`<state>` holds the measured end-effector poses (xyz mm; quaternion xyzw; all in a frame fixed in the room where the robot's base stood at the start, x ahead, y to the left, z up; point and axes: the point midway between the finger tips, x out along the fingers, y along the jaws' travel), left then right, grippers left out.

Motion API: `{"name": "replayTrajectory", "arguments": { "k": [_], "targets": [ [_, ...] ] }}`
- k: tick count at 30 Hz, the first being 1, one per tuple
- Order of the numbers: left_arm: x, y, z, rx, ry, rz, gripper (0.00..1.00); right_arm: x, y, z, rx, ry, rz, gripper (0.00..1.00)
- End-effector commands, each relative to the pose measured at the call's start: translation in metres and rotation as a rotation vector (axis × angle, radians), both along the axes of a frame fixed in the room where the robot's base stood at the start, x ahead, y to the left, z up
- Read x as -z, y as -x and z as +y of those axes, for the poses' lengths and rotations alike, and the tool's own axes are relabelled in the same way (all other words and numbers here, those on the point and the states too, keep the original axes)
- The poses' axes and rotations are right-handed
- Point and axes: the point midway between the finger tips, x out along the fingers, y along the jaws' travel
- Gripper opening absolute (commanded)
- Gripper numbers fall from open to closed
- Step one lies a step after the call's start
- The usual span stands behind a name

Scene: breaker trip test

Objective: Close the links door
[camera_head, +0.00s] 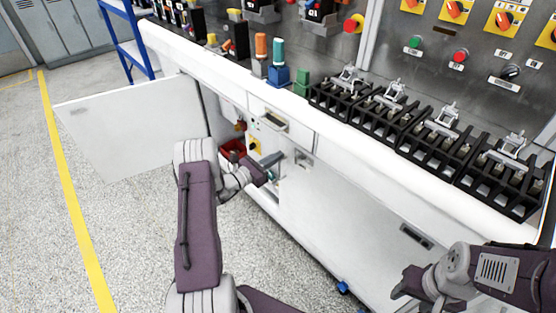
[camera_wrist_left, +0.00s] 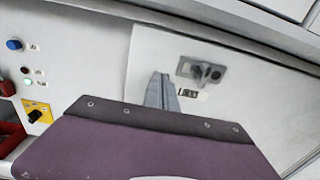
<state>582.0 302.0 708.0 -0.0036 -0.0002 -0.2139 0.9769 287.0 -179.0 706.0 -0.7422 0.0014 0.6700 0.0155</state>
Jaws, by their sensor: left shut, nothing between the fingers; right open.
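No label naming the links door is readable. A white cabinet door (camera_head: 130,125) stands swung wide open at the left. Another white door (camera_head: 330,205) under the bench carries a small grey latch (camera_head: 303,158); I cannot tell if it is fully shut. My left gripper (camera_head: 274,165) is shut and empty beside this door's left edge, near the latch. In the left wrist view the shut fingers (camera_wrist_left: 161,92) point at the white panel, left of the latch (camera_wrist_left: 201,71), partly hidden by my purple wrist. My right gripper (camera_head: 402,286) is open and empty in front of the cabinet, lower right.
A control strip with a yellow switch (camera_wrist_left: 38,111) and buttons lies left of the latched door, with a red bin (camera_head: 232,148) nearby. Black link blocks (camera_head: 440,135) line the bench top. A drawer (camera_head: 274,120) sits above. Speckled floor is clear at left.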

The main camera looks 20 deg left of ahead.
Motion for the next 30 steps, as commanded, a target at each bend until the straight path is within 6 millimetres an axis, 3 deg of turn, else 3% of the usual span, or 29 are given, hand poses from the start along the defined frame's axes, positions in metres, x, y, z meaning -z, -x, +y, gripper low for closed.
{"name": "replayTrajectory", "arguments": {
  "k": [6,12,25,28,30],
  "targets": [
    [0.000,0.052,0.024,-0.007,0.003,0.008,0.00,-0.013,0.000,0.000,0.000,0.000,0.000,0.52],
    [0.002,0.085,0.038,-0.005,0.002,0.008,0.00,-0.017,0.000,0.000,0.000,0.000,0.000,0.52],
    [0.004,0.094,0.040,-0.001,0.001,0.008,0.00,-0.017,0.000,0.000,0.000,0.000,0.000,0.52],
    [0.001,0.094,0.021,0.066,-0.026,0.025,0.00,-0.017,0.000,0.000,0.000,0.000,0.000,0.52],
    [-0.004,0.099,-0.018,0.209,-0.090,0.061,0.00,-0.017,0.000,0.000,0.000,0.000,0.000,0.52]
  ]
}}
